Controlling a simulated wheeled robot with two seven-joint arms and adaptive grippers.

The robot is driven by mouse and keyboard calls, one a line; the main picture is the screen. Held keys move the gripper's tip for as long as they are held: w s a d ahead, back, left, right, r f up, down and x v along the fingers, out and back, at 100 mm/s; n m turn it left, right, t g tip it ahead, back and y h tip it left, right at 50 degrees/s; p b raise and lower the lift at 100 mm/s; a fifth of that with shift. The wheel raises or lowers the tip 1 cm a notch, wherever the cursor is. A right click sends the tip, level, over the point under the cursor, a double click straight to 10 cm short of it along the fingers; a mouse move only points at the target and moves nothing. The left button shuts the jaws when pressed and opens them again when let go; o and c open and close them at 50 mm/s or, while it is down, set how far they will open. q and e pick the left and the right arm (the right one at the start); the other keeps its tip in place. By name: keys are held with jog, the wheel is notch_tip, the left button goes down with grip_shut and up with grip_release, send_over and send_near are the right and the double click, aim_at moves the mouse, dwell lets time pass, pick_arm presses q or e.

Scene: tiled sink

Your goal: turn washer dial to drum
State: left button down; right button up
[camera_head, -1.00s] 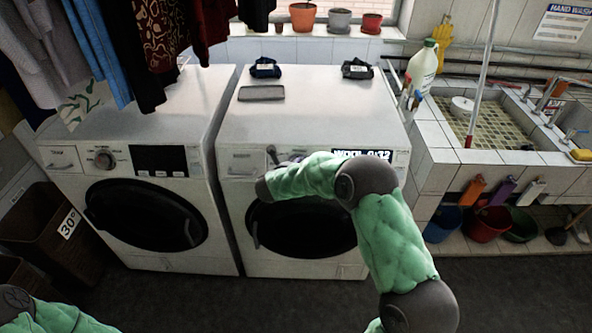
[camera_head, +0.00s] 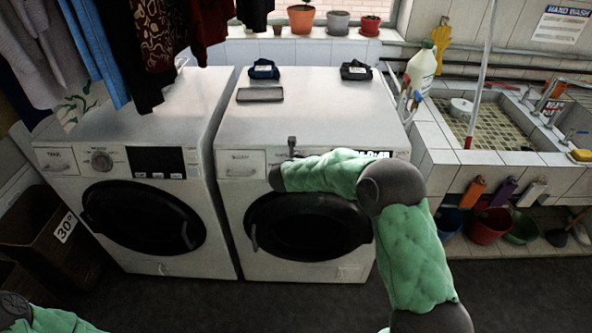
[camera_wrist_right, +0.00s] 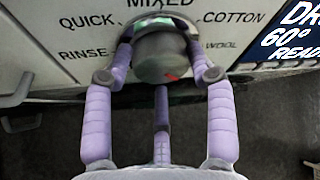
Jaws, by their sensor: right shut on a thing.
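The grey washer dial (camera_wrist_right: 160,52), with a small red mark low on its right side, sits in the wrist view between the lilac fingers of my right gripper (camera_wrist_right: 163,58). The gripper is shut on it. Printed around the dial are MIXED, QUICK, COTTON, RINSE and WOOL. A dark display (camera_wrist_right: 292,40) at the right is cut off and shows "DR", "60°" and "READ". In the head view the right washer (camera_head: 350,100) stands with my green right arm across its front, hiding the dial. My left gripper is out of view.
A second washer (camera_head: 150,110) stands close on the left. Clothes (camera_head: 150,50) hang over it. A brown bin (camera_head: 35,235) stands at far left. A tiled sink (camera_head: 480,125) is at the right, with buckets (camera_head: 487,223) beneath. The floor in front is open.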

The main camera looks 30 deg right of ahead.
jog(key=shift+d+r, duration=0.1)
jog(key=shift+d, duration=0.15)
jog(key=o, duration=1.1)
jog(key=shift+s+d, duration=0.1)
jog(key=shift+o, duration=0.2)
jog(key=shift+a, duration=0.2)
jog(key=v, duration=1.1)
jog(key=shift+s+a+r, duration=0.15)
jog(key=shift+s+r, duration=0.1)
